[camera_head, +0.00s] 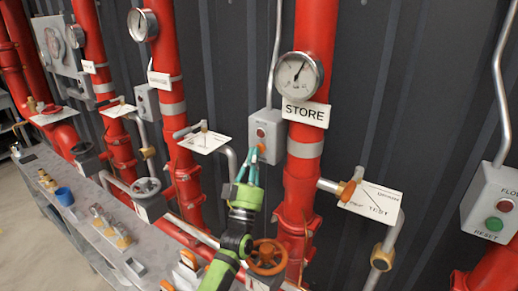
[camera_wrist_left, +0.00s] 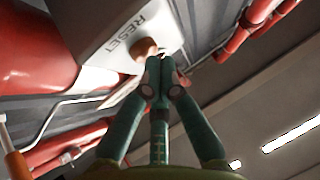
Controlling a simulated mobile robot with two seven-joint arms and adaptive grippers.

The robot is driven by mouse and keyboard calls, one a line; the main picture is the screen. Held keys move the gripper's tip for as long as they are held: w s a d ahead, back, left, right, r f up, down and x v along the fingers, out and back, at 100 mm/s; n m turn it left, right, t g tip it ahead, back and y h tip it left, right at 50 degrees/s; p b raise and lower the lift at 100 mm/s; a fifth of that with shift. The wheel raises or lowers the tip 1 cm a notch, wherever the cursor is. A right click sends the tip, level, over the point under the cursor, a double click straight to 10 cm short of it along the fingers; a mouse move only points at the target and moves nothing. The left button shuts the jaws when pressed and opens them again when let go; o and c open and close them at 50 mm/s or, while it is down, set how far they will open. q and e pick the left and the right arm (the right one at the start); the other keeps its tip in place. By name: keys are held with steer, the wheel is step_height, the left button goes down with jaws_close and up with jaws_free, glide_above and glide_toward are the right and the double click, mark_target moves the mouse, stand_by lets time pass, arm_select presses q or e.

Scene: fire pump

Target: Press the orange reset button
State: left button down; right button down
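The orange reset button (camera_head: 261,148) is on the low front of a small grey control box (camera_head: 266,128), under a red light or button (camera_head: 261,133). My left gripper (camera_head: 253,160), with teal fingers and a green body, reaches up to the box with its tips at the button. In the left wrist view the fingers (camera_wrist_left: 160,62) meet at their tips, shut and empty. My right gripper is not in view.
A red pipe with a gauge (camera_head: 299,77) and STORE sign (camera_head: 306,112) stands right of the box. An orange valve wheel (camera_head: 267,256) is below. Another box with a green button (camera_head: 494,224) is at far right. A grey bench (camera_head: 75,200) runs along the left.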

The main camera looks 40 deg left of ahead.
arm_select(q)
steer(key=shift+s+d, duration=0.1)
steer(key=shift+s, duration=0.45)
steer(key=s, duration=0.1)
steer(key=s+p, duration=0.1)
steer(key=s, duration=0.1)
steer(key=s+p, duration=0.1)
steer(key=s, duration=0.1)
steer(key=shift+d, duration=0.25)
stand_by(0.7)
